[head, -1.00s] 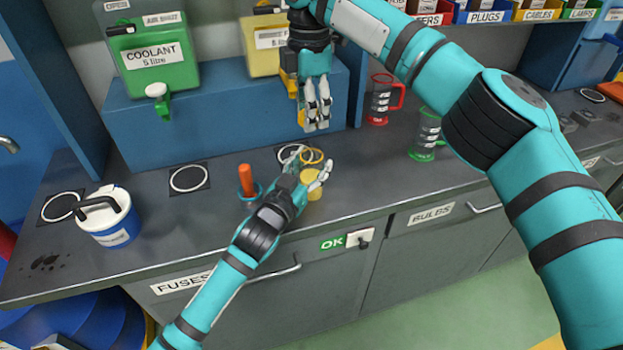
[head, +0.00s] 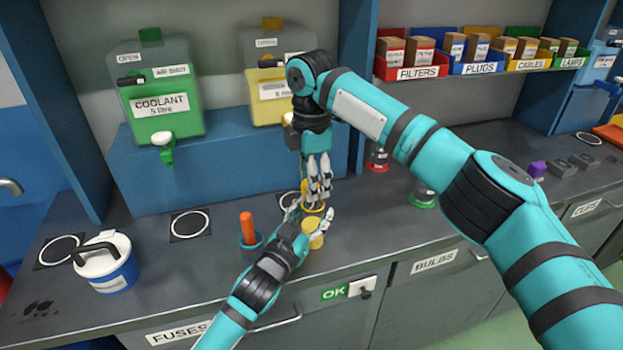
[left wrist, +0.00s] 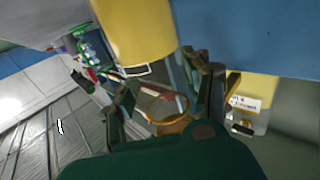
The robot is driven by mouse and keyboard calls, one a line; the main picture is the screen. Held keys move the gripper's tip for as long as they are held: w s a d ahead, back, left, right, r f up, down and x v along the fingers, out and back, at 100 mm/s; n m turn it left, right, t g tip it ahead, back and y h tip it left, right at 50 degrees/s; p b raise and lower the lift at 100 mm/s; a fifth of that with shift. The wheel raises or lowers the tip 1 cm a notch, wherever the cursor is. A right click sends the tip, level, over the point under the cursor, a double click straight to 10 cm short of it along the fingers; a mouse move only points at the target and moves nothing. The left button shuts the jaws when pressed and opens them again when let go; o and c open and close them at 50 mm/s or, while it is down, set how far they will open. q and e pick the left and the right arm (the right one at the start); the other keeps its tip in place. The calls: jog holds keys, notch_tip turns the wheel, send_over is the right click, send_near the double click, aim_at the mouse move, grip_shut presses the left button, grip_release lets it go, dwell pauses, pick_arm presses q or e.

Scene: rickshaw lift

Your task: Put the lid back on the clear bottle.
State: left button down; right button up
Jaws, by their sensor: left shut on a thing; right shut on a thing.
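My left gripper (head: 308,214) is low over the bench, its fingers on either side of a yellow-rimmed clear vessel (left wrist: 165,103), apparently the clear bottle. The yellow rim faces the left wrist camera between the fingers. In the head view the rim (head: 314,210) shows just under my right gripper (head: 318,190). The right gripper points straight down with its fingers close together. What it holds is hidden by its fingers, so I cannot make out the lid. I cannot tell whether the right fingertips touch the rim.
A yellow container (head: 313,237) stands close beside the left gripper, towards the bench front. A white-lidded blue tub (head: 108,264) stands farther left. A blue step (head: 228,165) bounds the back.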

aim_at(313, 222)
jog(key=shift+f, duration=0.95)
jog(key=shift+f, duration=0.55)
